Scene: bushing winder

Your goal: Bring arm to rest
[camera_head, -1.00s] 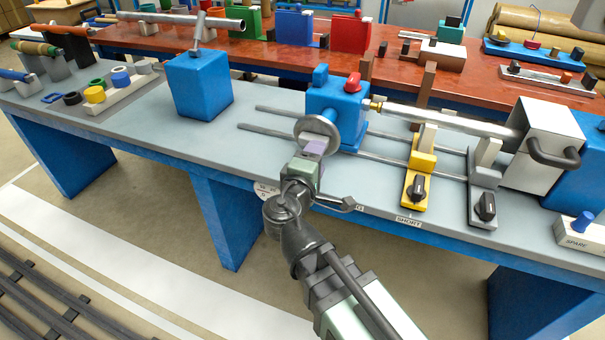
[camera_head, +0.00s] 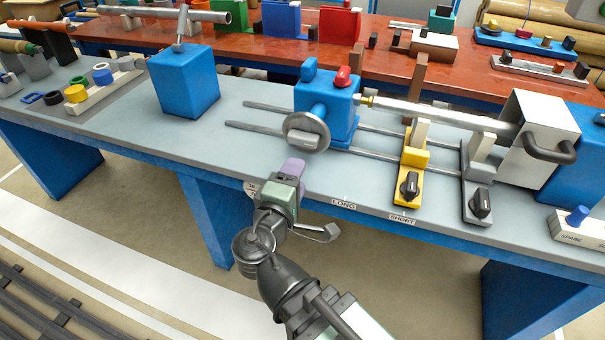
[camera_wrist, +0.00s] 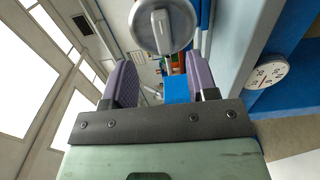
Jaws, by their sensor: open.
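My gripper (camera_head: 291,168) is at the front edge of the grey bench (camera_head: 240,130), below and left of the grey handwheel (camera_head: 306,132) on the blue headstock (camera_head: 338,92). In the wrist view my gripper (camera_wrist: 162,82) shows two purple fingers spread apart with nothing between them. The handwheel (camera_wrist: 165,22) is beyond the fingertips there, and they look apart from it. My arm reaches up from the bottom of the head view.
A silver rod (camera_head: 440,112) runs from the headstock to a white box (camera_head: 540,120). A yellow clamp block (camera_head: 411,172) and a grey one (camera_head: 477,185) stand on rails. A blue block (camera_head: 185,83) stands left. A gauge (camera_wrist: 267,74) shows in the wrist view.

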